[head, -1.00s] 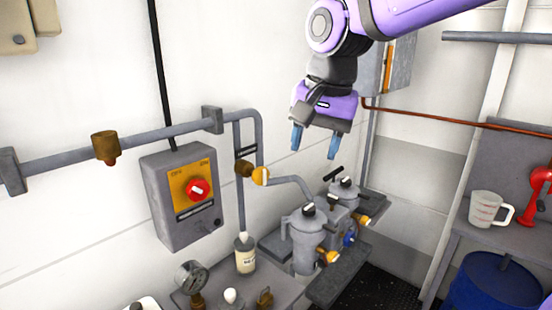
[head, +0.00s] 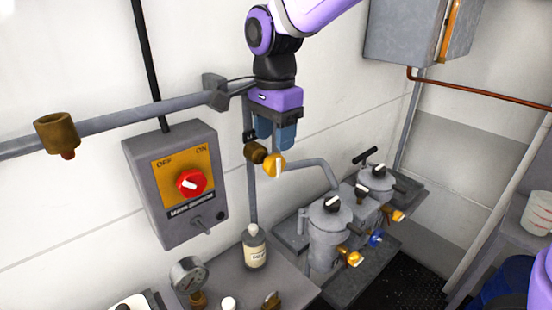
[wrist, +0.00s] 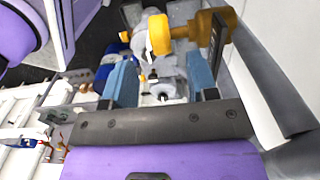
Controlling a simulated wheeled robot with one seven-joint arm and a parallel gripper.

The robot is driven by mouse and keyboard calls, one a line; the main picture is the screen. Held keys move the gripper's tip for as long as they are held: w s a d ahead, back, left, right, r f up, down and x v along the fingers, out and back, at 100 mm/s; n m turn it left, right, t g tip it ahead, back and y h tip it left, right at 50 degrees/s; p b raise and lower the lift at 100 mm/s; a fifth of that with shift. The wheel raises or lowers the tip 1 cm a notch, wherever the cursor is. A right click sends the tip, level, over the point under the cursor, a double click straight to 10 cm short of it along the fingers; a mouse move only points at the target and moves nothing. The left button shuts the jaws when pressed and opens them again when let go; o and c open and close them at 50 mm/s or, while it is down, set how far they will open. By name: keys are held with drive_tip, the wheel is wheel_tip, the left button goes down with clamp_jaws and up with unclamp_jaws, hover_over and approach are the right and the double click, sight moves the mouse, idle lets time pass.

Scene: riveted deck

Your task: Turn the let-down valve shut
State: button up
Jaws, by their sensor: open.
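A brass valve (head: 256,153) with a round yellow-orange knob (head: 274,165) sits on the grey pipework at the wall; I take it for the let-down valve, though its label is not readable. A pale stripe shows on the knob. My gripper (head: 276,138) points down just above the valve, its two blue fingers open and empty. In the wrist view the knob (wrist: 158,35) and brass body (wrist: 207,26) lie just beyond the fingertips of my gripper (wrist: 162,68). The knob appears outside the fingers; I cannot tell whether anything touches.
A grey switch box (head: 150,215) with a red knob is left of the valve. A bottle (head: 254,247) stands below it, near a gauge (head: 188,274). Two grey filter pots (head: 330,230) (head: 375,182) with orange-knobbed taps are at lower right. A horizontal pipe (head: 130,118) runs close by.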

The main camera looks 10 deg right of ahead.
sight(275, 155)
drive_tip(key=shift+f, duration=3.1)
drive_tip(key=c, duration=0.9)
